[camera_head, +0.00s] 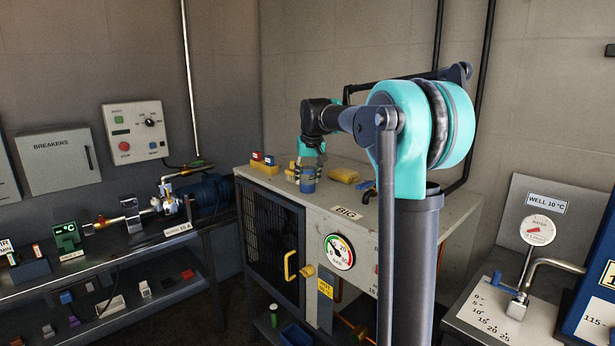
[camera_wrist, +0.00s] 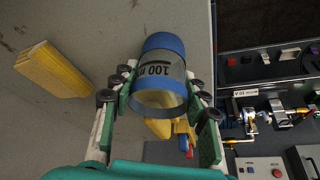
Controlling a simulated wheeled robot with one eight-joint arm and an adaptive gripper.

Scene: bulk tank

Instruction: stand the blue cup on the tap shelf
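The blue cup (camera_wrist: 163,72) shows in the wrist view as a clear cylinder with blue bands and a "100 m" marking. My gripper (camera_wrist: 160,95) has a finger on each side of it and looks closed on its wall. In the head view the blue cup (camera_head: 307,186) is below my gripper (camera_head: 308,172), at the top of the grey tank cabinet. I cannot tell whether its base touches the top. A yellow tap-like handle (camera_head: 291,266) is on the cabinet front, with a low shelf (camera_head: 262,322) below; I cannot tell whether this is the tap shelf.
A yellow block (camera_head: 343,175) lies on the cabinet top, right of the cup. Small red, blue and yellow blocks (camera_head: 263,162) stand at its left. A gauge (camera_head: 339,252) is on the front. Benches stand left and right; the right one has a metal tap (camera_head: 555,264).

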